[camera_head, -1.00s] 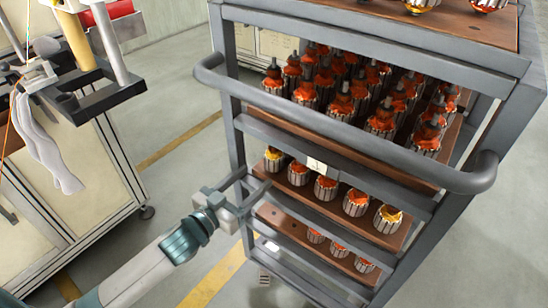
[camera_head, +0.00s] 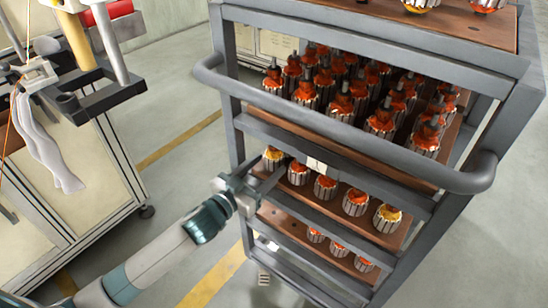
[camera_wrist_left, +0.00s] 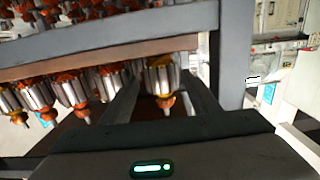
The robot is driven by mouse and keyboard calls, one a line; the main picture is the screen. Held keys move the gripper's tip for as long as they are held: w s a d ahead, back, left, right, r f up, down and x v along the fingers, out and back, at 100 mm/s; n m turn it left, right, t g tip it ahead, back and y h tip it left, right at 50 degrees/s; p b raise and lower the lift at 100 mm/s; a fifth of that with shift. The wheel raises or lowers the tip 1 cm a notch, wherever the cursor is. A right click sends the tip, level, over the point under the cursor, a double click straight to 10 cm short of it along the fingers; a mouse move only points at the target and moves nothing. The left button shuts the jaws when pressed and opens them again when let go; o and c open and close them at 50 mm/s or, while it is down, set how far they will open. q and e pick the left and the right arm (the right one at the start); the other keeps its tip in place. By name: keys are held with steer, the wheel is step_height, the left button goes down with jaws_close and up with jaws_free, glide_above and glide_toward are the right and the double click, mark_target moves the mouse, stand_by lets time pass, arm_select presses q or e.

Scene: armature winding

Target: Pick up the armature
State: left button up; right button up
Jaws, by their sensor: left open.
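Armatures with orange windings stand in rows on the brown shelves of a grey cart. The left-end armature (camera_head: 273,154) on the middle shelf has a yellowish top and is partly hidden by my gripper. My left gripper (camera_head: 266,178) is open at the cart's left front corner, its fingers reaching toward that armature. In the left wrist view the two dark fingers (camera_wrist_left: 160,100) lie on either side of one silver armature (camera_wrist_left: 161,77) with an orange-yellow end. I cannot tell whether they touch it. My right gripper is not in view.
Other armatures (camera_head: 326,188) stand close to the right on the same shelf (camera_head: 397,235). A grey cart post (camera_head: 232,125) and front rails are close to my gripper. A curved handle (camera_head: 330,125) juts out above. A workbench (camera_head: 90,180) stands at the left; floor lies between.

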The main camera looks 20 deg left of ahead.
mark_target(268, 166)
arm_select(q)
steer(key=x, duration=0.3)
steer(key=shift+w+a, duration=0.1)
steer(key=shift+w, duration=0.05)
steer(key=shift+w+d+f, duration=0.15)
steer(key=shift+w+d, duration=0.1)
steer(key=shift+w, duration=0.35)
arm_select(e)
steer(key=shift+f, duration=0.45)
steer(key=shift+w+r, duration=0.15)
arm_select(q)
steer(key=c, duration=1.3)
